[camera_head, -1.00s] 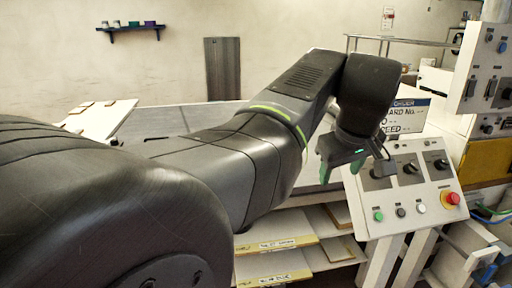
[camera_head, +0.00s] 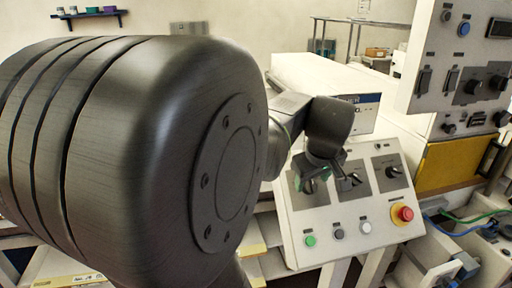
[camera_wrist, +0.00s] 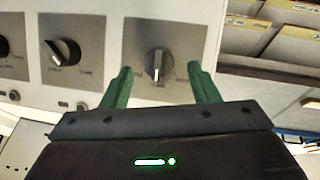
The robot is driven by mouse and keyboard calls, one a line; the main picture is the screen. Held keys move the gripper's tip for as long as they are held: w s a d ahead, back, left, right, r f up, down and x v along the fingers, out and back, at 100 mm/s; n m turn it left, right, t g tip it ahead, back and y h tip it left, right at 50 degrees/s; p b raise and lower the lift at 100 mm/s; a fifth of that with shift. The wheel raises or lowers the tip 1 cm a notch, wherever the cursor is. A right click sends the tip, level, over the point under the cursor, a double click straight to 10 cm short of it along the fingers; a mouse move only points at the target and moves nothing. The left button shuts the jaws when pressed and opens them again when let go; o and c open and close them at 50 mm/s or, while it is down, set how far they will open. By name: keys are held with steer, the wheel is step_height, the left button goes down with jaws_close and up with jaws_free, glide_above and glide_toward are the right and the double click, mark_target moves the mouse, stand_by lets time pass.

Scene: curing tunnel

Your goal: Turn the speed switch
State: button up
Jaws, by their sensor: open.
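The slanted white control panel (camera_head: 345,215) carries a row of three black rotary switches on grey plates. The left switch is mostly hidden behind my gripper (camera_head: 316,180) in the head view. In the wrist view this switch (camera_wrist: 158,64) has its light pointer about upright, and my open gripper (camera_wrist: 160,72) has one green finger on each side, near its lower part. Contact cannot be told. The middle switch (camera_head: 352,180) and right switch (camera_head: 394,172) stand clear. The labels are too blurred to tell which switch is for speed.
Below the switches are a green button (camera_head: 310,240), a black button (camera_head: 338,234), a white button (camera_head: 366,227) and a red emergency stop (camera_head: 402,214). A cabinet (camera_head: 460,60) with more switches stands at the right. Shelves with boards (camera_wrist: 265,45) show beside the panel.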

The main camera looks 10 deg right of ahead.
steer(key=shift+x, duration=1.05)
steer(key=c, duration=1)
steer(key=shift+o, duration=0.2)
steer(key=shift+d+r, duration=0.1)
steer(key=m+y+p, duration=0.1)
steer(key=m+p, duration=0.1)
steer(key=shift+d+r+m, duration=0.1)
steer(key=shift+r+m, duration=0.05)
steer(key=shift+m, duration=0.15)
steer(key=shift+d+m+y+p, duration=0.15)
steer(key=shift+m+y+p, duration=0.65)
steer(key=shift+m, duration=0.4)
steer(key=m+y+p, duration=0.1)
steer(key=m, duration=0.1)
steer(key=m+p, duration=0.1)
steer(key=m, duration=0.2)
steer(key=shift+d+y, duration=0.15)
steer(key=shift+y, duration=0.25)
steer(key=shift+f, duration=0.25)
